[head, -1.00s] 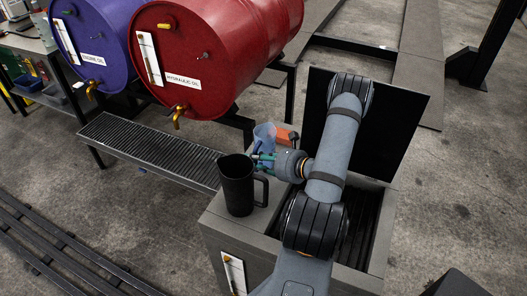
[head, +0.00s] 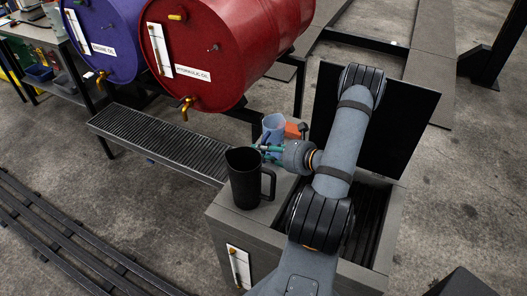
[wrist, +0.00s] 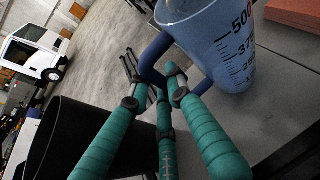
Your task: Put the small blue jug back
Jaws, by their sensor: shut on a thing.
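The small blue jug (head: 274,127) is translucent with measuring marks and is at the back of the grey cabinet top, behind the black jug. In the wrist view the blue jug (wrist: 212,45) shows its darker blue handle between my fingers. My gripper (head: 264,148), with teal fingers, is shut on that handle; it also shows in the wrist view (wrist: 160,85). The jug looks upright in the head view. I cannot tell whether its base touches the cabinet top.
A large black jug (head: 246,178) stands close in front of my gripper on the cabinet top (head: 226,212). An orange-red block (head: 295,130) lies right beside the blue jug. A red drum (head: 215,50) and drip grate (head: 160,142) are at the left. An open black lid rises behind my arm.

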